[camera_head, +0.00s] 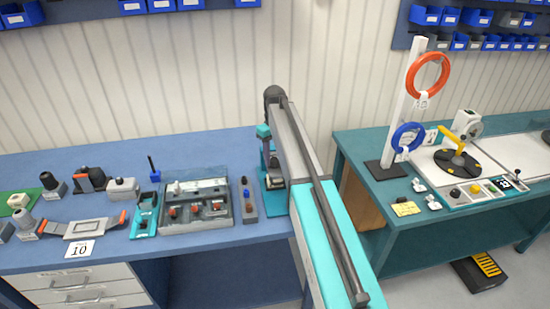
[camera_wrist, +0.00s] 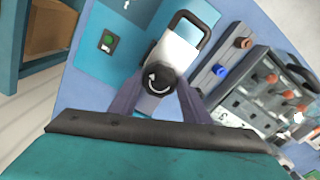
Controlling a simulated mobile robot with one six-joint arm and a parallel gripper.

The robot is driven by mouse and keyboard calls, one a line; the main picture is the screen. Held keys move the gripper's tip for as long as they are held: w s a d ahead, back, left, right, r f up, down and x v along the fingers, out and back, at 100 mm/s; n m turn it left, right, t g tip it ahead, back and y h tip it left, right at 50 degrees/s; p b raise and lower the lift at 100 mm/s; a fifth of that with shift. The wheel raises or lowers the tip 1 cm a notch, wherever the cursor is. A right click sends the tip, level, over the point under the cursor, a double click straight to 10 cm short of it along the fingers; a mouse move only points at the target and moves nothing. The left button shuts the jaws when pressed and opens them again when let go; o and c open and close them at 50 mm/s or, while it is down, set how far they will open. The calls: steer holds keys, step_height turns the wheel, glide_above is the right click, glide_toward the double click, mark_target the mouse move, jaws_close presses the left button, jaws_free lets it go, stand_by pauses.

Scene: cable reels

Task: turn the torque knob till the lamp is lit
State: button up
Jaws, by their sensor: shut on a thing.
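In the wrist view, the torque knob (camera_wrist: 154,78) is a dark round knob with a white curved arrow on its face. It sits at the near end of a white and grey tool body (camera_wrist: 178,50) with a dark handle loop. My gripper (camera_wrist: 157,88) is shut on the knob, one finger on each side. A small dark box (camera_wrist: 106,45) with a round green spot, perhaps the lamp, lies on the blue mat (camera_wrist: 88,63) to the left. I cannot tell whether it is lit. In the head view, my arm hides the knob and most of this spot.
A rail with coloured knobs (camera_wrist: 222,69) and a grey tray of parts (camera_wrist: 262,88) lie close on the right. The head view shows this tray left of my arm on the blue bench (camera_head: 120,260).

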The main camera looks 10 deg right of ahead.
steer(key=m+b, duration=0.2)
steer(key=m, duration=0.4)
steer(key=shift+f, duration=0.1)
steer(key=shift+m+b, duration=0.85)
steer(key=shift+m, duration=1.35)
steer(key=o, duration=1.1)
steer(key=shift+c, duration=0.2)
step_height(320, 180, up, 14)
steer(key=p, duration=0.5)
